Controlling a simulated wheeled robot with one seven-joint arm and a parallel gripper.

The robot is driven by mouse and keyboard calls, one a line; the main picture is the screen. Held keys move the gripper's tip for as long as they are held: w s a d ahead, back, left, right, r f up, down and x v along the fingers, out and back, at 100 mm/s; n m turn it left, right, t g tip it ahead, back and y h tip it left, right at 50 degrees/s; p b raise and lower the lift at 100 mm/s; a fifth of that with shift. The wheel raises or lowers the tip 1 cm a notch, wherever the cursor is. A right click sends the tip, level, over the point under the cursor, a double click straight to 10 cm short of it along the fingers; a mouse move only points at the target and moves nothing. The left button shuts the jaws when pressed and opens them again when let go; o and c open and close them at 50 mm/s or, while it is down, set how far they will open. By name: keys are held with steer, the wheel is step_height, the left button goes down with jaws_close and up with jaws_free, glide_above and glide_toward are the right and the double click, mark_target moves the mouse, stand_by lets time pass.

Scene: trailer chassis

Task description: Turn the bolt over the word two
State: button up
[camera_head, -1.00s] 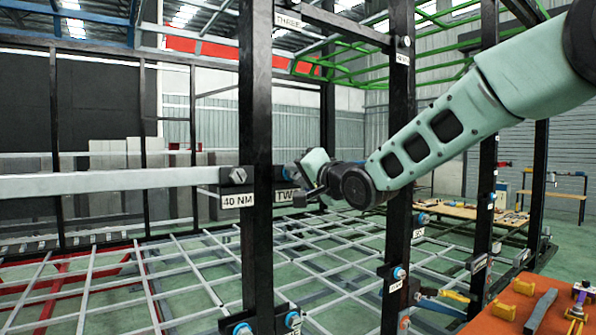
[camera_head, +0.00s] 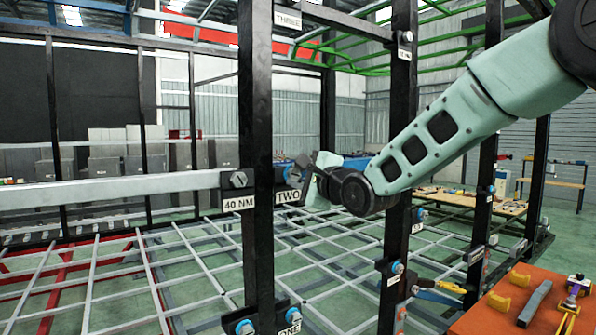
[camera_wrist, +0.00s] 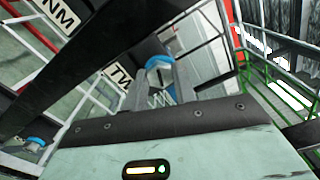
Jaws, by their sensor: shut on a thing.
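The white plate reading TWO (camera_head: 289,197) is on a black upright post in the head view. The blue bolt (camera_head: 292,176) sits just above the word, partly hidden by my gripper. My gripper (camera_head: 303,176) reaches it from the right, with its jaws shut on the bolt. In the wrist view the blue bolt head (camera_wrist: 158,64) shows between the grey fingers of my gripper (camera_wrist: 160,78), beside the partly hidden TWO plate (camera_wrist: 119,75).
Another blue bolt (camera_head: 292,315) is lower, by the ONE plate. A black post (camera_head: 397,150) stands behind my arm. An orange table (camera_head: 500,318) with tools is at the lower right.

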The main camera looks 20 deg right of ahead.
steer(key=m+p, duration=0.1)
steer(key=m, duration=0.1)
steer(key=m+p, duration=0.1)
steer(key=m, duration=0.1)
steer(key=shift+d+f+m, duration=0.15)
steer(key=shift+m, duration=0.15)
steer(key=shift+c, duration=0.2)
steer(key=shift+f+m+p, duration=0.1)
steer(key=shift+m+p, duration=0.75)
steer(key=shift+m, duration=0.75)
steer(key=o, duration=0.8)
steer(key=shift+o, duration=1)
steer(key=shift+s, duration=0.1)
steer(key=b+v, duration=0.2)
steer(key=v, duration=1.5)
steer(key=shift+s+r, duration=0.15)
steer(key=shift+r, duration=0.05)
